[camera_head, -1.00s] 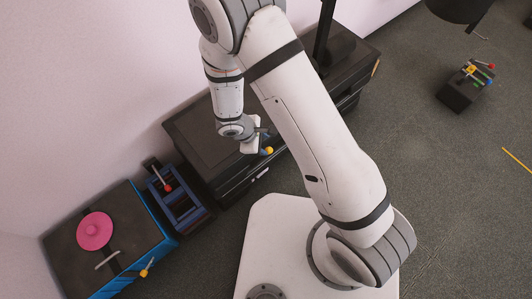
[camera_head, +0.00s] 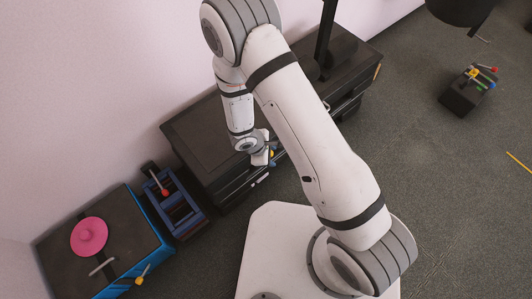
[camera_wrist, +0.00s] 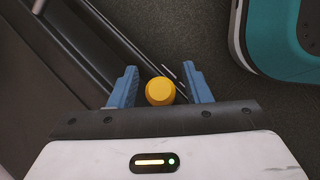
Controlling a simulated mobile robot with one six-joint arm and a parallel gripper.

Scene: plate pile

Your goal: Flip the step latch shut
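A yellow knob (camera_wrist: 160,91) shows in the wrist view between the two blue fingers of my gripper (camera_wrist: 161,84). The fingers are apart, with a gap on each side of the knob. In the head view my gripper (camera_head: 270,155) is low at the front of the dark cabinet (camera_head: 200,135), and the knob is mostly hidden there. Whether this knob belongs to the step latch I cannot tell. Another yellow-tipped lever (camera_head: 141,280) is at the front of the dark box at lower left, and a red-knobbed lever (camera_head: 165,192) stands at the blue frame.
The blue frame (camera_head: 190,219) stands between the cabinet and the dark box, which has a pink disc (camera_head: 89,237) on top. A small black block with coloured levers (camera_head: 463,97) sits on the floor at right. Open carpet lies between.

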